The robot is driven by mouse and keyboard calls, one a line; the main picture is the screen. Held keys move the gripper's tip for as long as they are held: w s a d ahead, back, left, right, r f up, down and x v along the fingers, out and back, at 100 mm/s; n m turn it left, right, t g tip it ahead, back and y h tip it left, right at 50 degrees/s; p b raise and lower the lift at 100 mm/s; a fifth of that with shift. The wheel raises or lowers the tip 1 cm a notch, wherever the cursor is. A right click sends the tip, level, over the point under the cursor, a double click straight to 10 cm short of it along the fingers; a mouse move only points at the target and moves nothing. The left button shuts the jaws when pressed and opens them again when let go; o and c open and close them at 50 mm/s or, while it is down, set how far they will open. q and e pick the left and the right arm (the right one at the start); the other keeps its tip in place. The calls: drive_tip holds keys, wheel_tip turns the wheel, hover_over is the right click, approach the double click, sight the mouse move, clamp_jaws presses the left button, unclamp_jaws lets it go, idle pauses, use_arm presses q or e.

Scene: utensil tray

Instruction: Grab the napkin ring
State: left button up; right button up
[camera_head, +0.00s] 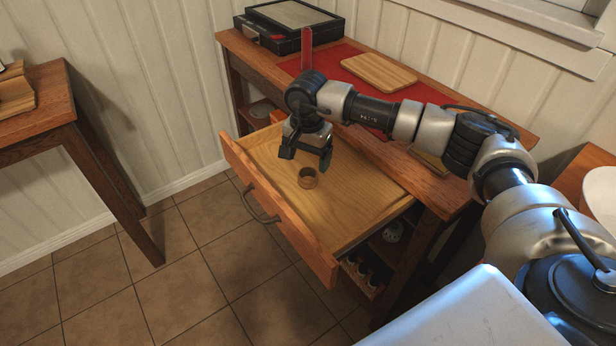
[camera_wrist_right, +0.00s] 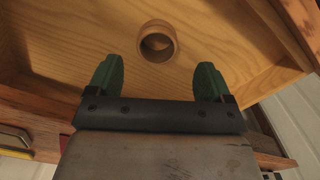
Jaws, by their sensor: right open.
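The napkin ring (camera_head: 308,178) is a small brown wooden ring. It stands on the bottom of the open wooden drawer (camera_head: 362,203), close to the drawer front. My right gripper (camera_head: 305,162) is over the drawer, just behind and above the ring in the head view. In the right wrist view, the ring (camera_wrist_right: 157,42) lies ahead of the two green fingertips, near the middle between them. The right gripper (camera_wrist_right: 157,80) is open with nothing between its fingers. My left gripper is not in view.
The drawer front with its handle (camera_head: 261,204) sticks out over the tiled floor. On the table top lie a red mat (camera_head: 337,60), a wooden board (camera_head: 379,72) and a black case (camera_head: 289,22). Another wooden table (camera_head: 45,108) stands at the left. The drawer is otherwise empty.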

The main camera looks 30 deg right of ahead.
sight(308, 174)
drive_tip(key=f, duration=0.4)
drive_tip(key=shift+s+a+f, duration=0.1)
drive_tip(key=shift+s+f, duration=0.15)
drive_tip(key=shift+s, duration=0.05)
drive_tip(key=shift+f+p, duration=0.3)
drive_tip(key=shift+f, duration=0.1)
drive_tip(key=c, duration=1)
